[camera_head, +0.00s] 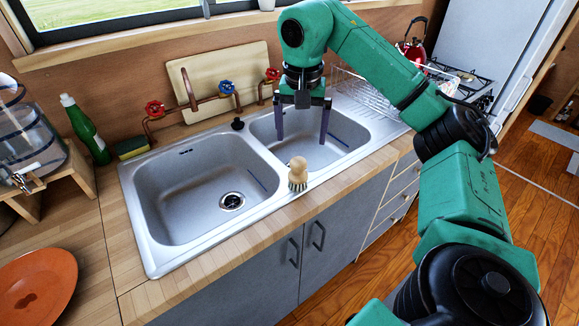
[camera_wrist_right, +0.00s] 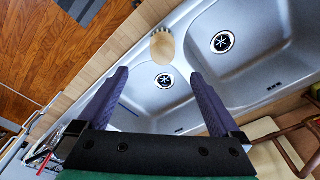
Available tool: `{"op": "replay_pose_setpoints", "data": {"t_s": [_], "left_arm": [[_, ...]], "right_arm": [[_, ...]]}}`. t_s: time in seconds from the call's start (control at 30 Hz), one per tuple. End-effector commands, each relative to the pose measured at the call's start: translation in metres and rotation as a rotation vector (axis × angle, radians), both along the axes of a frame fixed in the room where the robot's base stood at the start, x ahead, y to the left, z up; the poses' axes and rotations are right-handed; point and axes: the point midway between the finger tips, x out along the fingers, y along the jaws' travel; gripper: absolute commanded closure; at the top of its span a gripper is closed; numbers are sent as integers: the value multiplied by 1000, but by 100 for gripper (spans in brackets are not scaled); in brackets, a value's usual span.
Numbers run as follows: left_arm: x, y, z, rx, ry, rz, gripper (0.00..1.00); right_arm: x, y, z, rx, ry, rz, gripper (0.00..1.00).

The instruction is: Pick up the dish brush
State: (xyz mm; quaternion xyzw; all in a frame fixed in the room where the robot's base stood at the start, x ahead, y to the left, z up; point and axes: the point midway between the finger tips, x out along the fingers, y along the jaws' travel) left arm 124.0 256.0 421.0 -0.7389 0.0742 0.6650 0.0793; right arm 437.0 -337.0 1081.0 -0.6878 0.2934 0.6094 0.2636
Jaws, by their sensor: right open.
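The dish brush (camera_head: 298,174) has a round pale wooden handle and bristles below. It stands on the front rim of the double sink, near the divider between the basins. In the right wrist view the brush (camera_wrist_right: 162,46) shows ahead of my fingertips, roughly between their lines. My right gripper (camera_head: 302,140) is open and empty, pointing down over the right basin, behind and above the brush. Its two purple fingers also show in the right wrist view (camera_wrist_right: 158,75), apart from the brush. My left gripper is not in view.
The steel sink (camera_head: 145,230) has two basins. Pipes with red and blue taps (camera_head: 227,87) and a cutting board (camera_head: 225,70) are behind it. A green bottle (camera_head: 86,130) and sponge (camera_head: 132,148) stand left. An orange plate (camera_head: 38,285) lies front left. The wooden front edge is clear.

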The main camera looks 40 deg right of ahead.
Motion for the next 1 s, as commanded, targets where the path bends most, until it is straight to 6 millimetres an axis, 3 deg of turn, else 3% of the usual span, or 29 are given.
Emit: {"op": "replay_pose_setpoints", "data": {"t_s": [0.2, 0.27, 0.47, 0.7, 0.93, 0.97, 1.0], "left_arm": [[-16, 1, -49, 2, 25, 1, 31], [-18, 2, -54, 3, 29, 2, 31], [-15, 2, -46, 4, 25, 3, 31], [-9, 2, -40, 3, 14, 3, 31], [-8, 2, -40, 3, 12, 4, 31], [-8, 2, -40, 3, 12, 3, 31], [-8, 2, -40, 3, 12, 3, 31]], "right_arm": [[2, -5, -62, -4, 12, 3, 0], [4, -6, -74, -4, 10, 2, 0], [7, -7, -94, -4, 7, 3, 0], [12, -7, -136, -3, 9, 3, 0], [13, -7, -142, -2, 4, 4, 0], [13, -7, -142, -2, 4, 4, 4], [13, -7, -142, -2, 4, 4, 19]]}}
